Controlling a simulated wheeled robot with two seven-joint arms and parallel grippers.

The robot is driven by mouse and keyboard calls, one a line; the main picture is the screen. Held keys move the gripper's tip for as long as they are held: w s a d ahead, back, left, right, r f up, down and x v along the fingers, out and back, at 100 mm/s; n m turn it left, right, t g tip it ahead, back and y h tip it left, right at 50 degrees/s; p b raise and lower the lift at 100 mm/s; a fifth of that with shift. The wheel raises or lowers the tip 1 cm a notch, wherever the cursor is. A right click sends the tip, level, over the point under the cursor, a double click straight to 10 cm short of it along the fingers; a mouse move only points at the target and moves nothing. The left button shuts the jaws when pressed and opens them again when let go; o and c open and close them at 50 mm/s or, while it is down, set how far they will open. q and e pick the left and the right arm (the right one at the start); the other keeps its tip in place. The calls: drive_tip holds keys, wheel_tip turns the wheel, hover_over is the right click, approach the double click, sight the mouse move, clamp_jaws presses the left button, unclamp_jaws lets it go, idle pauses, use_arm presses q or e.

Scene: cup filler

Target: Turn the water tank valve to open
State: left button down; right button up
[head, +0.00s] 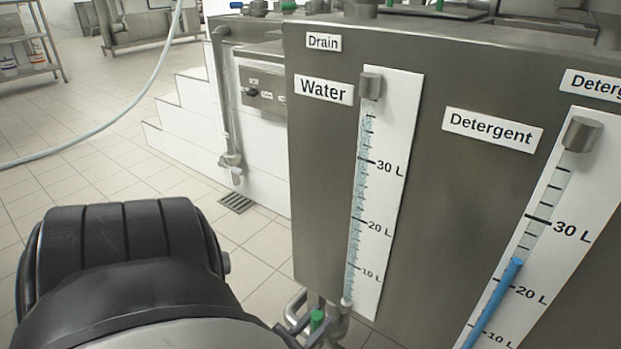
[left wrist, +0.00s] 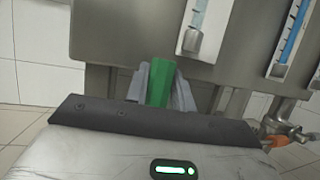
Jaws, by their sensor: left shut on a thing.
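The water tank (head: 325,220) is a grey metal box with a "Water" label (head: 324,89) and a level gauge (head: 388,200) in the head view. The green valve handle (head: 317,320) shows low under this tank, at the bottom edge. In the left wrist view the green handle (left wrist: 160,84) stands between the two grey fingers of my left gripper (left wrist: 161,90), which is shut on it. The valve body below the handle is hidden by my gripper. My left arm fills the lower left of the head view. My right gripper is in neither view.
A detergent gauge (head: 540,235) with a blue column is to the right on the tank front. An orange-handled valve (left wrist: 279,141) and pipe show at right in the left wrist view. A pale hose (head: 110,122) crosses the left.

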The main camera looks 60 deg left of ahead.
use_arm(q)
drive_tip(key=shift+a, duration=0.2)
drive_tip(key=c, duration=1.2)
unclamp_jaws()
drive_tip(key=shift+d, duration=0.1)
